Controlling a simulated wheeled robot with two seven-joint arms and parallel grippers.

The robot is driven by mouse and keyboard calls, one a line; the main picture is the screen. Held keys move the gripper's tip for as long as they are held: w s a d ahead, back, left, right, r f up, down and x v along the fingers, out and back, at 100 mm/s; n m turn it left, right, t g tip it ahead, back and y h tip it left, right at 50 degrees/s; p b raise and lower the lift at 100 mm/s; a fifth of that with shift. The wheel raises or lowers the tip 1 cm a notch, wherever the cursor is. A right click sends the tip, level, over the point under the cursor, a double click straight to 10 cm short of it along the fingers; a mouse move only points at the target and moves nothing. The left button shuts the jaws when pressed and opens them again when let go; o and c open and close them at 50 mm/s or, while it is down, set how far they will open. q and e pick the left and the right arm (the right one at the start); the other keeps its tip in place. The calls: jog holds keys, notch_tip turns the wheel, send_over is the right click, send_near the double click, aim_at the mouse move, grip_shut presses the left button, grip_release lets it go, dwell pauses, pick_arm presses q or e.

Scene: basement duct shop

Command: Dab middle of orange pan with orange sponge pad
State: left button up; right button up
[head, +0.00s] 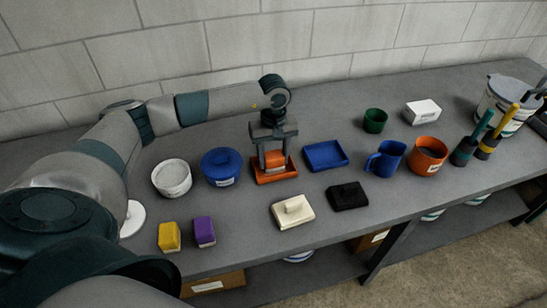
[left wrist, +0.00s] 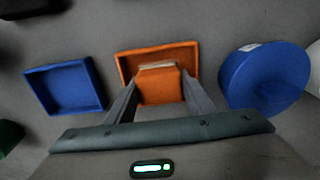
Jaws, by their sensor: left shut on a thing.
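The orange pan (head: 289,175) is a shallow square tray on the grey bench, between a blue lidded pot and a blue tray. It also shows in the left wrist view (left wrist: 126,66). My left gripper (head: 273,157) points down over the pan and is shut on the orange sponge pad (head: 275,159). In the left wrist view the pad (left wrist: 160,86) sits between the two fingers and covers much of the pan's floor. I cannot tell whether its underside touches the pan. My right gripper is not in view.
The blue lidded pot (head: 221,166) stands close left of the pan, and the blue tray (head: 326,155) close right. A blue mug (head: 386,160) and an orange pot (head: 428,156) stand further right.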

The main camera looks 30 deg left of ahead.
pick_arm(q)
jog(key=shift+f, duration=0.2)
jog(key=shift+s+a, duration=0.1)
jog(key=shift+s, duration=0.05)
jog(key=shift+s+a+b, duration=0.35)
jog(key=shift+s+a, duration=0.1)
jog(key=shift+s, duration=0.05)
jog(key=shift+w+d, duration=0.15)
dwell(0.5)
jog(key=shift+w+d+b, duration=0.95)
jog(key=shift+w+b, duration=0.15)
jog(key=shift+s+a, duration=0.15)
jog(key=shift+s+a+b, duration=0.5)
jog(key=shift+s+a, duration=0.4)
jog(key=shift+s, duration=0.2)
jog(key=shift+w+d, duration=0.1)
jog(key=shift+w+d+b, duration=0.95)
jog(key=shift+w, duration=0.15)
